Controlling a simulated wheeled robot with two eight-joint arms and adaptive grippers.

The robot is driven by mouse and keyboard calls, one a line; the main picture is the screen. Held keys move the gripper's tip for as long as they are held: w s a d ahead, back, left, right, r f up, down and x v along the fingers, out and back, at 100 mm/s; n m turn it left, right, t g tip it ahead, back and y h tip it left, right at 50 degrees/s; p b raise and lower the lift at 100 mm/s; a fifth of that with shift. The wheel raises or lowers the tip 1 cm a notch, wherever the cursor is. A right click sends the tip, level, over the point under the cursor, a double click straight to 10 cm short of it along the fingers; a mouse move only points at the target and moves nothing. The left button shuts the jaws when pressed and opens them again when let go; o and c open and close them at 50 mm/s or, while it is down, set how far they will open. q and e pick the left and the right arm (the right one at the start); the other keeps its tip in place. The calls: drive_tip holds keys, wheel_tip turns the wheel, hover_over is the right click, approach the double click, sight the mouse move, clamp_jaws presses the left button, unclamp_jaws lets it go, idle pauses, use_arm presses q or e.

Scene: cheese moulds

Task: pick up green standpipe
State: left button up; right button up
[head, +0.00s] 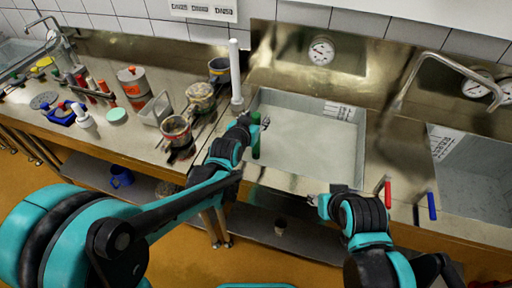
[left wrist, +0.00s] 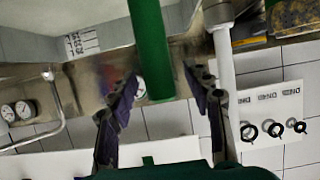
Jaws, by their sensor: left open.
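The green standpipe (head: 255,140) stands upright at the left side of the middle sink (head: 362,150) in the head view. In the left wrist view the green standpipe (left wrist: 151,45) comes down from the top edge, large and close, with its end between the fingers. My left gripper (head: 246,122) is at the standpipe's upper part. Its two fingers (left wrist: 160,85) are spread in the left wrist view, one on each side of the pipe, with gaps visible. My right gripper (head: 325,196) is at the sink's front edge, away from the pipe; its jaw state is unclear.
A tall white pipe (head: 235,75) stands just behind my left gripper. A red pipe (head: 387,190) and a blue pipe (head: 432,206) stand to the right, near another sink (head: 470,175). Pots (head: 177,132) and bottles crowd the counter at left.

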use_arm(q)
drive_tip(key=shift+w+f, duration=0.1)
drive_tip(key=shift+w, duration=0.1)
clamp_jaws()
